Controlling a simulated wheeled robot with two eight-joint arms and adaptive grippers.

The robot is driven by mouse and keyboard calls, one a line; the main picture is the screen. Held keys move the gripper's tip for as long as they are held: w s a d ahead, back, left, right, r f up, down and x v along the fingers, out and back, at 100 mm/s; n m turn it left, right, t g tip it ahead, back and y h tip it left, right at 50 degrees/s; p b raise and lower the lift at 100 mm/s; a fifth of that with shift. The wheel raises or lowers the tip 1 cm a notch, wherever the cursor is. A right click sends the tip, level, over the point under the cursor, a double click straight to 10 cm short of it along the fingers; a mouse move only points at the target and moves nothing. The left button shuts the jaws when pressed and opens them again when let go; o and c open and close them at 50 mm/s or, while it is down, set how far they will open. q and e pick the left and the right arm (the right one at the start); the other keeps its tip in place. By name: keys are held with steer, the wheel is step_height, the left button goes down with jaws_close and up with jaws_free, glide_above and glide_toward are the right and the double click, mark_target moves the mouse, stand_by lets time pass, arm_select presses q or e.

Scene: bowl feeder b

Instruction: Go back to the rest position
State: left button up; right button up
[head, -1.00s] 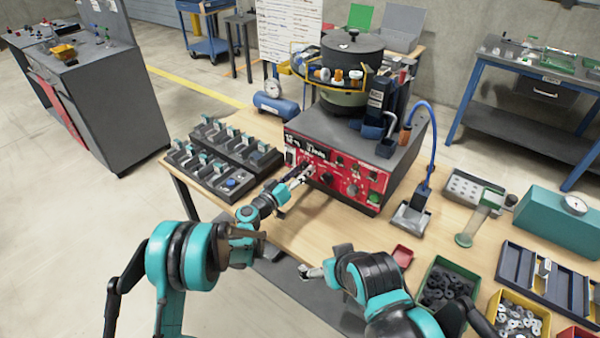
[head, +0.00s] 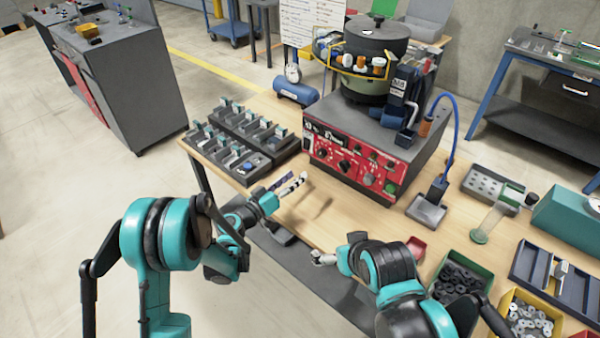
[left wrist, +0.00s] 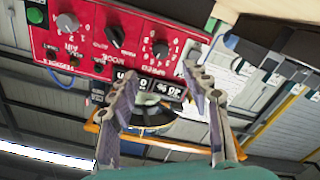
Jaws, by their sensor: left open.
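My left gripper (head: 290,184) is open and empty in the head view, above the table's front edge and in front of the red control panel (head: 350,160), apart from it. In the left wrist view its two fingers (left wrist: 172,115) stand apart with nothing between them, and the panel (left wrist: 105,40) with its black knobs shows beyond, upside down. My right gripper (head: 324,258) is low at the table's front edge. It is small in the picture, and its jaw opening cannot be made out.
The bowl feeder (head: 370,60) stands on the grey box behind the panel. A dark tray with several slots (head: 235,140) lies left of it. A green bin (head: 462,277) and a yellow bin (head: 525,315) are at the right. The wooden tabletop (head: 320,210) before the panel is clear.

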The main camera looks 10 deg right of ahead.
stand_by(0.5)
arm_select(q)
steer(key=s+a+r+g+y, duration=0.2)
steer(key=s+a+r+y, duration=0.3)
steer(key=s+a+r, duration=0.35)
steer(key=s+a+f+n+g+y, duration=0.2)
steer(key=s+a+y, duration=0.7)
steer(key=s+a, duration=1.1)
steer(key=shift+s+a+f+n, duration=0.35)
steer(key=shift+s+f+n, duration=0.2)
steer(key=shift+n, duration=0.65)
steer(key=shift+f, duration=0.1)
